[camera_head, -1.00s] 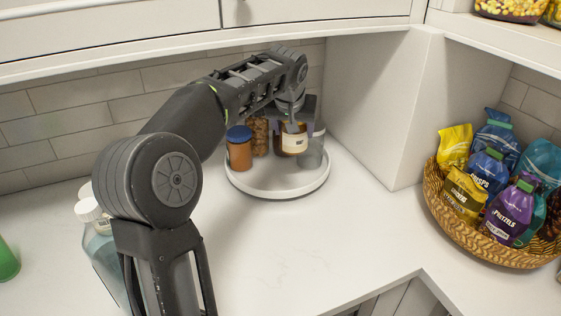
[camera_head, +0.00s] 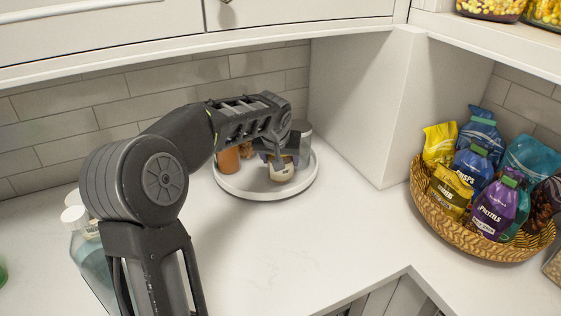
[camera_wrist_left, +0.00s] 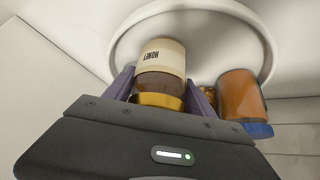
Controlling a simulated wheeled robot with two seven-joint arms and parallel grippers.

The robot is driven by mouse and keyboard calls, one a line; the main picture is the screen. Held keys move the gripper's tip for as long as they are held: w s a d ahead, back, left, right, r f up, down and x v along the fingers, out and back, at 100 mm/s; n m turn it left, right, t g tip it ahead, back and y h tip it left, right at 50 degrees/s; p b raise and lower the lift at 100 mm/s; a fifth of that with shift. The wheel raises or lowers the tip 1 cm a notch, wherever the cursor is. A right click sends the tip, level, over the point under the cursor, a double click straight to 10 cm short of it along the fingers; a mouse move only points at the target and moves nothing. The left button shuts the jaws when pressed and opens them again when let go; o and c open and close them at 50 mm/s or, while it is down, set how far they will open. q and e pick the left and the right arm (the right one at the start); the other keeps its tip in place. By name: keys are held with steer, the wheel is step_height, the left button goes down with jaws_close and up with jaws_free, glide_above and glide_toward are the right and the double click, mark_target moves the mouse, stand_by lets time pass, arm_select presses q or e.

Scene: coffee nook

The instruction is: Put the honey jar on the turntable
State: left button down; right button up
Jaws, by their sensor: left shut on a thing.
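The honey jar (camera_head: 281,173), with a cream label, is over the white round turntable (camera_head: 262,195), inside its rim. In the left wrist view the jar (camera_wrist_left: 161,54) shows its HONEY label upside down, with the turntable rim (camera_wrist_left: 262,35) behind it. My left gripper (camera_head: 280,158) is shut on the jar, and its two purple fingers (camera_wrist_left: 163,90) flank it near the yellow lid. I cannot tell whether the jar's base touches the turntable. My right gripper is in neither view.
A snack basket (camera_head: 440,220) is at right. Bottles (camera_head: 85,245) stand front left. The middle counter is clear.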

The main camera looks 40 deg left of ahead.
arm_select(q)
steer(key=shift+f, duration=0.55)
steer(key=shift+f, duration=0.1)
steer(key=shift+f, duration=0.15)
steer(key=shift+c, duration=1.5)
jaws_free()
steer(key=shift+r, duration=0.3)
steer(key=b+v, duration=0.1)
steer(key=v, duration=1.1)
steer(key=shift+f, duration=0.1)
